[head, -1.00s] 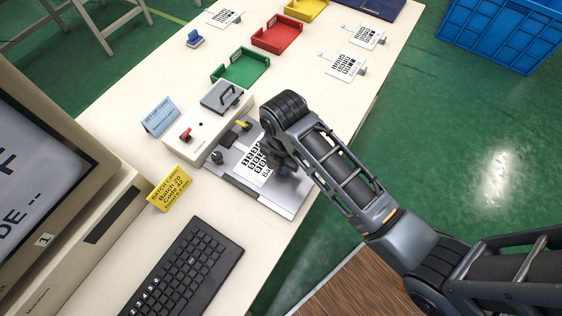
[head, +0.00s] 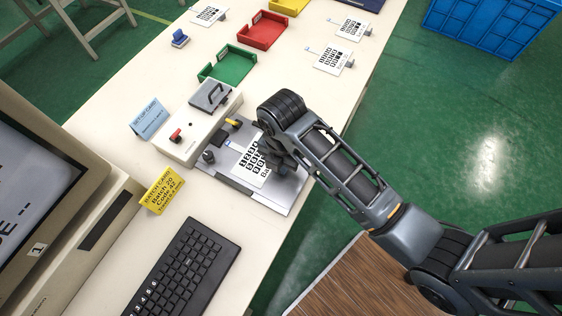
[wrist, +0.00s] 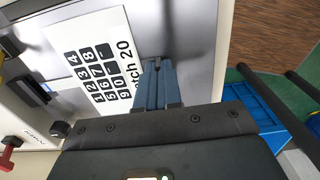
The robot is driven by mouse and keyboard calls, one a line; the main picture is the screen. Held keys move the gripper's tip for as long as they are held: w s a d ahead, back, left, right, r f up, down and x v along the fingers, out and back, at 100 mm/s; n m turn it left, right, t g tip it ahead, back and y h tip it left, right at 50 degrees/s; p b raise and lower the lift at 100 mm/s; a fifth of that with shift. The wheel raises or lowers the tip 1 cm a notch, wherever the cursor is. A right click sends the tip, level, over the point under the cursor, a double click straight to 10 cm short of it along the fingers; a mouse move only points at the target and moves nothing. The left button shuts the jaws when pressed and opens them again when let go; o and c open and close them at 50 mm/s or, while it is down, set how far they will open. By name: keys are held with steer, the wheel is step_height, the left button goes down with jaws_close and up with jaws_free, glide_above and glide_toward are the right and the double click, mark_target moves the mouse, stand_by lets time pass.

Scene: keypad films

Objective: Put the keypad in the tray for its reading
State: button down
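The keypad (head: 246,164), a white film with dark keys printed "Batch 20", is over the grey plate (head: 265,198) of the test device. Its small blue-tipped tab (head: 229,143) shows at the left, beside the device's connector. My gripper (head: 283,168) is at the keypad's right edge. In the wrist view my fingers (wrist: 157,80) are nearly together on a small grey grip there, and the keypad (wrist: 95,62) lies to their left. Whether the keypad touches the plate cannot be told. A green tray (head: 228,67), a red tray (head: 262,33) and a yellow tray (head: 288,4) stand farther back.
The white device box (head: 200,130) has a red lever and a raised lid. A blue card, a yellow "Batch 20 Code 42" card (head: 160,190), keyboard (head: 183,268) and monitor are left and near. A blue crate stands on the floor.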

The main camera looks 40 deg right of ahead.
steer(key=shift+s+d+r, duration=0.3)
steer(key=shift+s+r, duration=0.45)
steer(key=shift+s, duration=0.2)
steer(key=shift+s+d+r, duration=0.3)
steer(key=shift+s+r, duration=0.45)
steer(key=shift+s, duration=0.2)
steer(key=shift+w, duration=0.1)
